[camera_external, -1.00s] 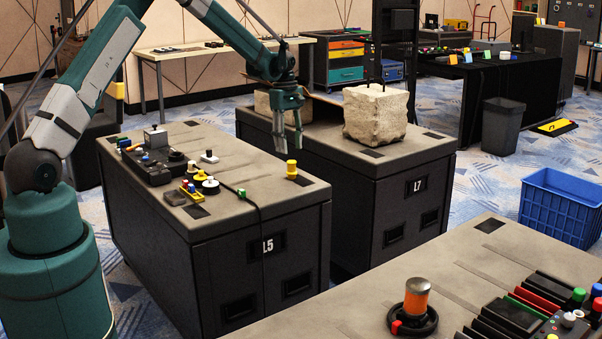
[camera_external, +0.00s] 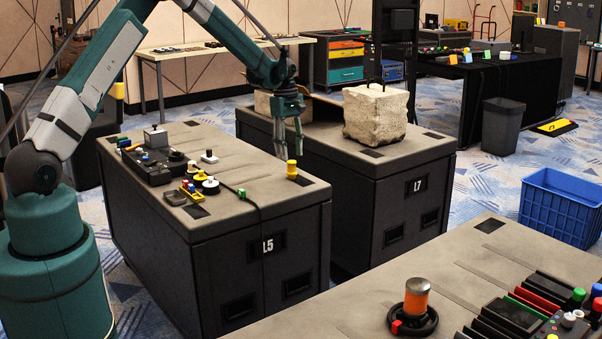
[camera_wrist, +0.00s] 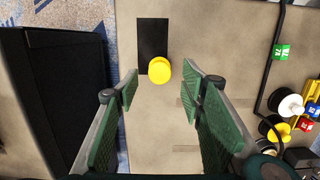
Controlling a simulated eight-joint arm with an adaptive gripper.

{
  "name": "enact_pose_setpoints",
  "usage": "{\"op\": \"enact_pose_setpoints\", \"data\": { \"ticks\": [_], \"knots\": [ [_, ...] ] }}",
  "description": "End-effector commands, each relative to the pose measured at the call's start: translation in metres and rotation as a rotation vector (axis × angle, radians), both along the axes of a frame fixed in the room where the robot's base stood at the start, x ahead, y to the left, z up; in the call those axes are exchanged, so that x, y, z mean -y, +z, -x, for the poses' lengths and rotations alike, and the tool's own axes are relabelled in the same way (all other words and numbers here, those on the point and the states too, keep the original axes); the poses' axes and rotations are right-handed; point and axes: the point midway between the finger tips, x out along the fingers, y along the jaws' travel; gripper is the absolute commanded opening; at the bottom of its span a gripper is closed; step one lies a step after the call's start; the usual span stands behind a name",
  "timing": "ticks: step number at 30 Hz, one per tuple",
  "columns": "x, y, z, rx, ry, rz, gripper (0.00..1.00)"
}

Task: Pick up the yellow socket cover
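The yellow socket cover (camera_external: 292,169) stands upright near the right edge of the L5 cabinet top (camera_external: 240,170). In the wrist view the cover (camera_wrist: 159,71) sits beside a black rectangular patch and overlaps its lower right corner. My gripper (camera_external: 290,150) is above the cover in the external view, pointing down. In the wrist view my gripper (camera_wrist: 162,90) has its two green fingers wide apart with nothing held between them. The cover shows in the gap ahead of the fingertips, apart from both. The exact height gap is hard to tell.
A black cable (camera_external: 255,205) with a green connector (camera_external: 241,192) crosses the cabinet top. Yellow, white and black parts (camera_external: 192,190) crowd its left half. The L7 cabinet with a stone block (camera_external: 376,114) stands behind. Bare top surrounds the cover.

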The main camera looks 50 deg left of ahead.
Motion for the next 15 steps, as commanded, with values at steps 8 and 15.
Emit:
{"op": "enact_pose_setpoints", "data": {
  "ticks": [8, 15],
  "knots": [
    [0.002, -0.017, 0.0, 0.0, 0.0, 0.0, 0.39],
    [0.004, -0.044, -0.001, 0.0, 0.0, 0.0, 0.39]
  ]
}}
